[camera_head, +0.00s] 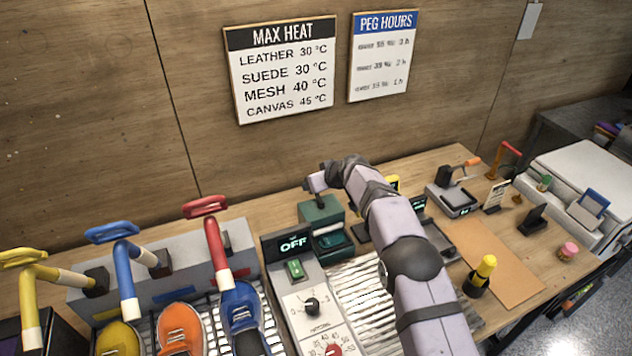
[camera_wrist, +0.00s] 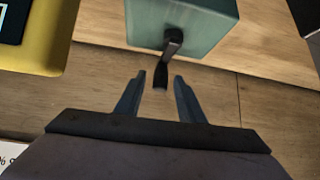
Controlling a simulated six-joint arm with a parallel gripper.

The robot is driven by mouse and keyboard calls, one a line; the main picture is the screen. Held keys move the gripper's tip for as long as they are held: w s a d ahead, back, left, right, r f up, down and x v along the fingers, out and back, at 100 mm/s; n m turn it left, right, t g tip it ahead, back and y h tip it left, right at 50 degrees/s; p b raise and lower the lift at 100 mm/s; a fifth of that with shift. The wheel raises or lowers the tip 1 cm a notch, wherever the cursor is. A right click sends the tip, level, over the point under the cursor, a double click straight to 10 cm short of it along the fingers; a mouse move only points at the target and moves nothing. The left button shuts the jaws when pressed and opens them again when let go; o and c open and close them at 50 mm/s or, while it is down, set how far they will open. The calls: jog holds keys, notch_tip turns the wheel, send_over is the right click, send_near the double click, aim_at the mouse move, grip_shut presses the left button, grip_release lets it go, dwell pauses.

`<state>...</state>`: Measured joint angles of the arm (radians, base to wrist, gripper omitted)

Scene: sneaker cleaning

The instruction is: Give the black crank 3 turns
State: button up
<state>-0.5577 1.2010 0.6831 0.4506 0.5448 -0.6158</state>
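The black crank (camera_wrist: 172,46) sticks out from a face of a teal-green box (camera_wrist: 192,18) in the wrist view. Its arm bends to a handle whose end lies between my fingertips. My gripper (camera_wrist: 159,78) is open, with a visible gap on each side of the handle; contact is not seen. In the head view the green box (camera_head: 322,212) stands on the bench near the wall, with my gripper (camera_head: 316,184) just above it. There the crank cannot be told apart from my gripper.
A grey control panel (camera_head: 310,300) with an OFF display stands left of my arm. Coloured boot trees (camera_head: 213,245) with sneakers are further left. A yellow object (camera_wrist: 36,40) is near the box.

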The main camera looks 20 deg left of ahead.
grip_shut()
jog(key=shift+d+r+m+t+p, duration=0.1)
jog(key=shift+m+t+p, duration=0.2)
jog(key=shift+p, duration=0.05)
jog(key=shift+w+d+m+h+p, duration=0.1)
jog(key=shift+w+m+h+p, duration=0.05)
jog(key=shift+m+h+p, duration=0.2)
jog(key=m+h+b, duration=0.1)
jog(key=d+m+t+h+b, duration=0.1)
jog(key=m, duration=0.1)
jog(key=m+t+h+b, duration=0.1)
jog(key=b, duration=0.1)
jog(key=shift+w+d+f+m, duration=0.25)
jog(key=shift+w+f+m, duration=0.05)
jog(key=shift+w+m, duration=0.1)
jog(key=shift+d+r+m+t+h+b, duration=0.2)
jog(key=shift+d+m+t+h+b, duration=0.15)
jog(key=shift+m+h+b, duration=0.25)
jog(key=shift+d+m+h+p, duration=0.3)
jog(key=shift+m+h, duration=0.25)
jog(key=shift+m, duration=0.2)
